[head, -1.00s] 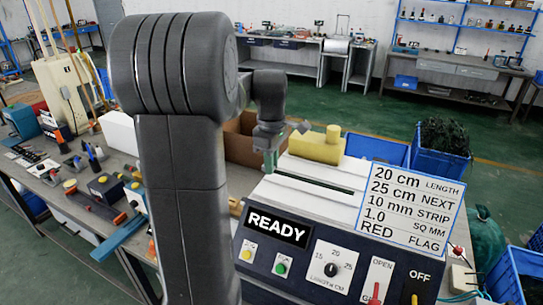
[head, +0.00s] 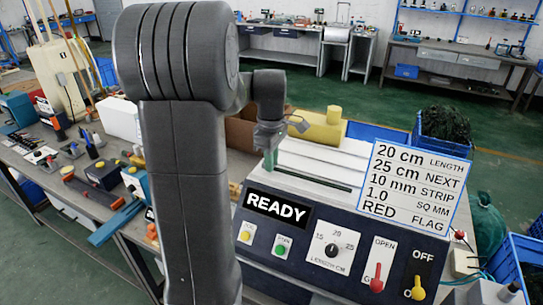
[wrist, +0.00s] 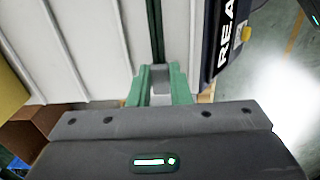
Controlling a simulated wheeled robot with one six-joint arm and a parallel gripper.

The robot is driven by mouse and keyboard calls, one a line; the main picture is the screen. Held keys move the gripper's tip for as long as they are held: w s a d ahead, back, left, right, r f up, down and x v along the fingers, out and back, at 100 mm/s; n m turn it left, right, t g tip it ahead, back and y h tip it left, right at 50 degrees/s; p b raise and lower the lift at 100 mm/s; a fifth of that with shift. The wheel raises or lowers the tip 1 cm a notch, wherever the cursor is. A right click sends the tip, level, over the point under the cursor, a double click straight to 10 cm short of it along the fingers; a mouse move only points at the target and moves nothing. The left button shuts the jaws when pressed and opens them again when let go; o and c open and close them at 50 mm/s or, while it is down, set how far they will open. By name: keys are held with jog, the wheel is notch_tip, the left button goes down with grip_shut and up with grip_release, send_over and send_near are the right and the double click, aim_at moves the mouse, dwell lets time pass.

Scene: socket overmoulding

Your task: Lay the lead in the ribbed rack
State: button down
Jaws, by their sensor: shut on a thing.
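My gripper (head: 270,160) is low over the left end of the dark slot (head: 312,180) in the white top of the machine. In the wrist view its two green fingers (wrist: 161,88) are closed around a small grey piece (wrist: 160,76), which I take to be part of the lead. The lead's full length and colour cannot be made out. The slot (wrist: 157,30) runs away from the fingertips in that view. The machine's pale top (wrist: 105,40) has thin parallel lines, but I cannot tell whether it is the ribbed rack.
The machine's front has a READY display (head: 277,207), a dial (head: 332,250) and red and yellow levers (head: 376,278). A lettered sign (head: 411,190) stands at its right. A yellow part (head: 320,128) is behind it. The bench at left holds tools and a blue-topped piece (head: 115,222).

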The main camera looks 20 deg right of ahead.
jog(key=shift+f, duration=0.3)
jog(key=c, duration=1.3)
grip_release()
jog(key=shift+o, duration=0.2)
notch_tip(320, 180, up, 14)
jog(key=b, duration=0.1)
jog(key=shift+f, duration=0.1)
